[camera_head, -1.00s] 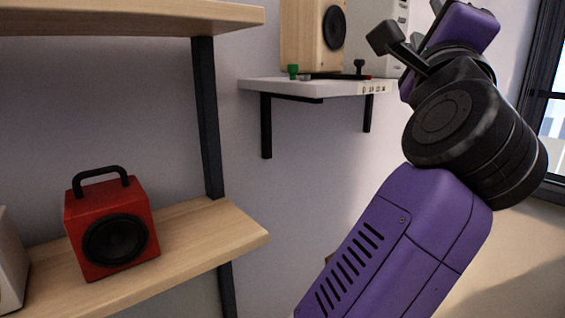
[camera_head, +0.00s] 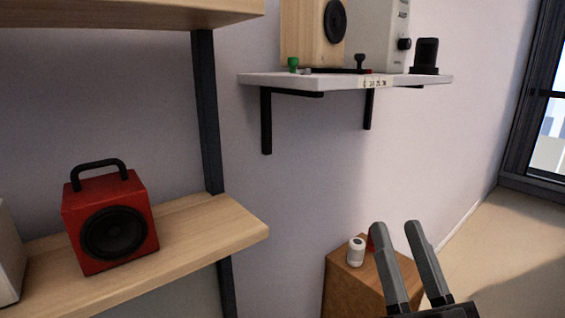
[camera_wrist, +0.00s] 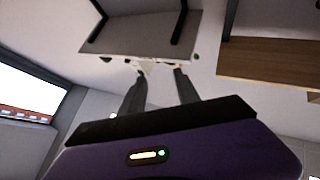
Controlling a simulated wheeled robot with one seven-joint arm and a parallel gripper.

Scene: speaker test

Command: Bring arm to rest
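My gripper (camera_head: 394,225) shows at the lower right of the head view, its two dark fingers pointing up and standing apart with nothing between them. In the wrist view, my gripper (camera_wrist: 158,72) points toward the underside of the white wall shelf (camera_wrist: 140,38), with the fingers apart and empty. Most of my arm is out of the head view.
A red speaker (camera_head: 112,222) stands on the wooden shelf (camera_head: 225,226) at left. The white wall shelf (camera_head: 290,80) carries a wooden speaker (camera_head: 304,35), a white speaker (camera_head: 377,35) and a black device (camera_head: 427,54). A small white cylinder (camera_head: 356,251) stands on the wooden box.

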